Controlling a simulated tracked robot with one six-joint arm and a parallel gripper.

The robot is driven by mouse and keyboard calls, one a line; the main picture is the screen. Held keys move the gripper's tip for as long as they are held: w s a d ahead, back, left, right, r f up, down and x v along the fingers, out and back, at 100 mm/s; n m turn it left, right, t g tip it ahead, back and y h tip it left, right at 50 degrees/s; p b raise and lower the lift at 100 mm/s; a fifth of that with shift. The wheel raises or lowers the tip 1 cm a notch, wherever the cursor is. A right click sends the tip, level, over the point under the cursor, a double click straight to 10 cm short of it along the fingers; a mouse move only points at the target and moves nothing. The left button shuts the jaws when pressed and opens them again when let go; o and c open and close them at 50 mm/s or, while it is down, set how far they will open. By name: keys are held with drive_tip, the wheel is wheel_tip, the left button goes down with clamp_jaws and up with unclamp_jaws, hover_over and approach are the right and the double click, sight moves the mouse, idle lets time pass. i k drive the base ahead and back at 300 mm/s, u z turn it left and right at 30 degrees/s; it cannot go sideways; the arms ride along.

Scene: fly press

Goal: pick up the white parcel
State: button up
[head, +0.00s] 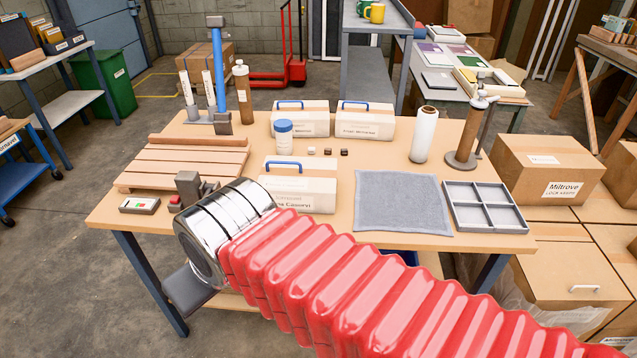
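Three white parcel-like boxes with blue handles and tan tops are on the wooden workbench. The front white parcel (302,190) lies near the middle, with its lower left edge close behind my arm in the picture. A back left white box (301,122) and a back right white box (366,124) stand behind it. I cannot tell which one is meant. My red, ribbed arm crosses the lower right and ends in a chrome wrist over the bench's front left. A dark part of my gripper (190,289) shows below the wrist. Its fingertips are not clear, and no parcel is visibly held.
A white-and-blue tub (284,137) stands behind the front parcel. A grey cloth (402,201) and a divided grey tray (486,207) lie to the right. A wooden slatted board (185,165) and blue press (218,75) are left. A white roll (424,134) stands upright.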

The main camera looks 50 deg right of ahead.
sight(304, 184)
drive_tip(key=z, duration=0.6)
drive_tip(key=i, duration=1)
drive_tip(key=z, duration=0.05)
